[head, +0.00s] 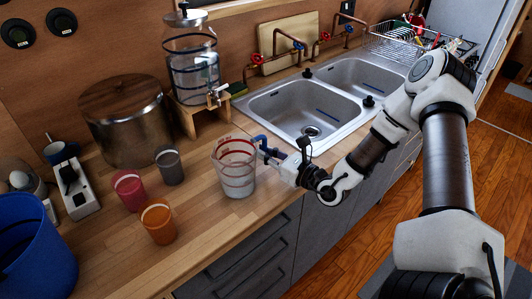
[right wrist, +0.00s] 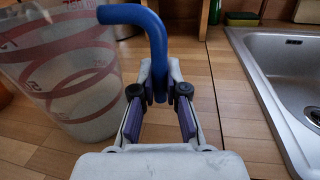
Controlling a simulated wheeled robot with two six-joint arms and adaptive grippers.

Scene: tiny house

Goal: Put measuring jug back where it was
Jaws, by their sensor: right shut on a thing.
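The measuring jug (head: 235,176) is clear with red markings and stands upright at the counter's front edge. I cannot tell whether its base touches the wood. My right gripper (head: 274,156) reaches in from the right and is shut on the jug's blue handle. In the right wrist view the jug (right wrist: 62,75) fills the left side, and the blue handle passes between the fingers of the gripper (right wrist: 158,92). My left gripper is not in view.
Pink (head: 129,189), grey (head: 169,165) and orange (head: 158,221) cups stand left of the jug. A metal pot (head: 128,130) and a glass dispenser (head: 192,65) on a wooden stand (head: 205,122) are behind. The double sink (head: 290,112) lies right. A blue bin (head: 35,250) is front left.

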